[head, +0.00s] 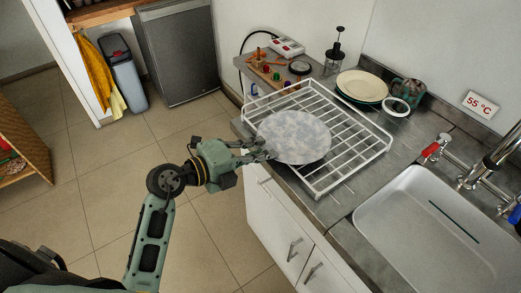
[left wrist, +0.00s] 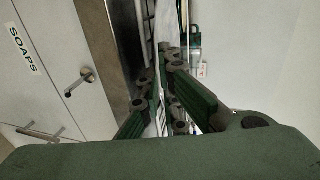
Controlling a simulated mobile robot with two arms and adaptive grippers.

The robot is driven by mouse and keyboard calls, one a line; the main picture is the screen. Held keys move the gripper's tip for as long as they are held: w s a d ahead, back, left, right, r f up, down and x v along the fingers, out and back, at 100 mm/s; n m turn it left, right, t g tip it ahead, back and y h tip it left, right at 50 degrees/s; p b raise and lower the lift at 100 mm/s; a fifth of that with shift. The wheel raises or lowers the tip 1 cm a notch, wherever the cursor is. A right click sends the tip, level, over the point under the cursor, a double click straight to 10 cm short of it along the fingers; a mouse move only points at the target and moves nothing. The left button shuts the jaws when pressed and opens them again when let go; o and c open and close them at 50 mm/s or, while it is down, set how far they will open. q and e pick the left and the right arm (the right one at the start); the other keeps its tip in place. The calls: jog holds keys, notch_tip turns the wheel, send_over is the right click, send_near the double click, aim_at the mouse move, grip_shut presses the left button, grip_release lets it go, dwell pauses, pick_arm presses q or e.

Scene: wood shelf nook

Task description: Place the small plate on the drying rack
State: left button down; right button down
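The small plate (head: 295,137), round and pale grey with a mottled pattern, is over the left-middle part of the white wire drying rack (head: 345,118). My left gripper (head: 264,151) is at the plate's left rim, with its fingers closed on that rim. In the left wrist view the plate (left wrist: 167,22) shows nearly edge-on beyond the converging fingers (left wrist: 165,85). A dark patch, perhaps shadow, shows under the plate's near edge. Whether the plate touches the rack's wires is unclear. My right gripper is not in view.
The sink (head: 435,235) and its red-handled tap (head: 436,148) are to the right.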

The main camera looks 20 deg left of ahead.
pick_arm(q)
jog(key=c, duration=2.4)
grip_release()
jog(key=shift+f, duration=0.1)
jog(key=o, duration=0.4)
jog(key=b+v, duration=0.1)
jog(key=v, duration=1.1)
